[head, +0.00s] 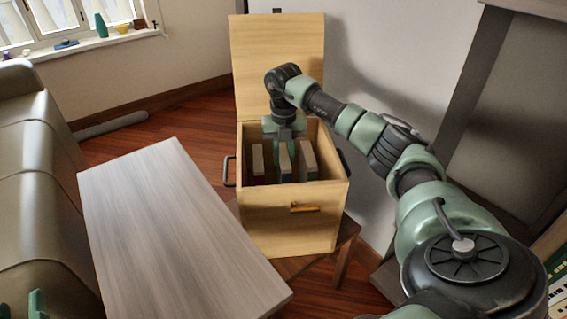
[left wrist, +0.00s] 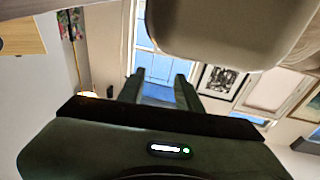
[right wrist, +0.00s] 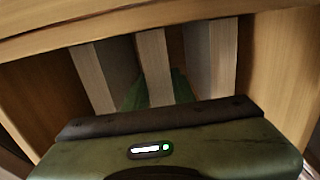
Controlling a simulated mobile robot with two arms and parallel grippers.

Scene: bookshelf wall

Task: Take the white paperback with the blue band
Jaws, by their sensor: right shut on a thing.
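Three book-like items stand upright inside an open wooden box (head: 290,222). My right gripper (head: 284,150) reaches down into the box and is shut on the middle book (right wrist: 154,68), with a green finger on each side of it. The left book (right wrist: 92,78) and the right book (right wrist: 222,58) stand beside it.
The box's lid (head: 277,60) stands open at the back. The box sits on a dark wooden stand (head: 343,245). A bare grey-brown table (head: 170,225) is left of it, with a sofa (head: 35,190) further left. A dark shelf stands at the right.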

